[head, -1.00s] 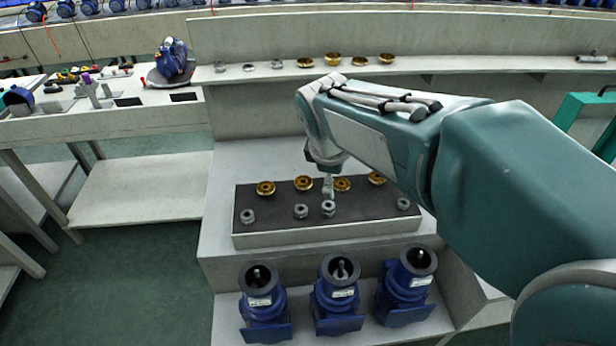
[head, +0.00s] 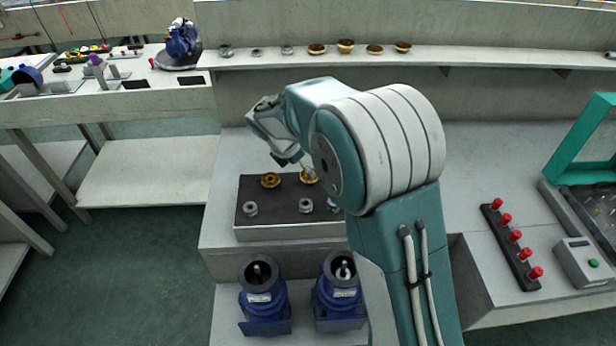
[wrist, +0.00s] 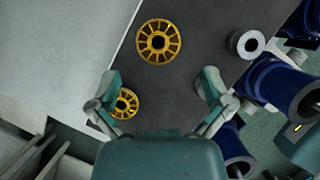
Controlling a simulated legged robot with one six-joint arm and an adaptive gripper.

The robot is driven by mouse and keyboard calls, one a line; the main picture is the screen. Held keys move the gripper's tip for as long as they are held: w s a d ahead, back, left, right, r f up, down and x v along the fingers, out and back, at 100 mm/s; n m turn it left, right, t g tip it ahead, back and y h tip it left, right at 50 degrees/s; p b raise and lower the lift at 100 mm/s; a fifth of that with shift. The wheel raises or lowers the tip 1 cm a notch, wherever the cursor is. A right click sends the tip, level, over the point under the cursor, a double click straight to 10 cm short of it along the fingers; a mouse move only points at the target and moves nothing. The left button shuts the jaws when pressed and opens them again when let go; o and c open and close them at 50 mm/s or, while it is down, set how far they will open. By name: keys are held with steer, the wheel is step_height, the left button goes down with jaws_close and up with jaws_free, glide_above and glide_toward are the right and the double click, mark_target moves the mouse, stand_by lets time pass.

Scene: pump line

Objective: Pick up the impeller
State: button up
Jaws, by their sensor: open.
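Gold spoked impellers lie on a dark-topped tray (head: 275,228). In the head view one impeller (head: 270,180) is in plain sight at the left; a second impeller (head: 308,178) is partly behind my arm. The wrist view shows one impeller (wrist: 158,41) whole, ahead of the fingers and midway between them. Another impeller (wrist: 125,104) lies beside the left finger, which partly covers it. My gripper (wrist: 160,88) is open and empty above the tray, with its fingers wide apart. My arm hides the tray's right part in the head view.
Grey ring parts (head: 250,208) lie along the tray's front. Blue pumps (head: 263,300) stand below it. A shelf (head: 480,56) behind holds more gold and grey parts. A strip of red-topped pegs (head: 515,237) and a control box (head: 583,262) are at the right.

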mark_target(309, 179)
steer(key=shift+w+d+f, duration=0.15)
steer(key=shift+d+f, duration=0.25)
steer(key=shift+f, duration=0.15)
steer(key=x, duration=0.5)
steer(key=shift+w+a, duration=0.2)
steer(key=c, duration=1.3)
